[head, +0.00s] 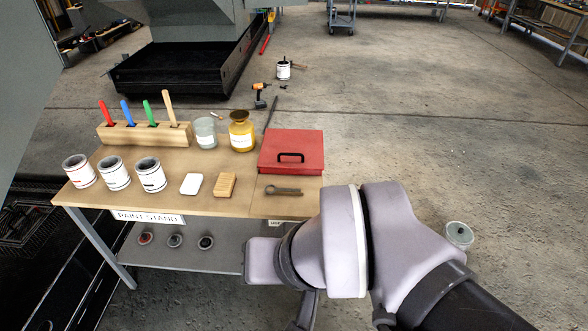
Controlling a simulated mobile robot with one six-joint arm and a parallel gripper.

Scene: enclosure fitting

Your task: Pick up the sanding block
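Two small blocks lie side by side near the front of the wooden bench top (218,207). One is a tan block (226,185) with faint lines on its top, which looks like the sanding block. The other is a plain white block (191,184) just left of it. Both lie flat with nothing on top. My arm's pale wrist is in front of the bench's right front corner, right of and nearer than the blocks. Only a dark part of my gripper (305,311) shows below the wrist, at the bottom edge. Its fingertips are hidden, and it is apart from both blocks.
White paint cans (114,173) stand left of the blocks. A red case (291,152) and a metal tool (283,190) are to the right.

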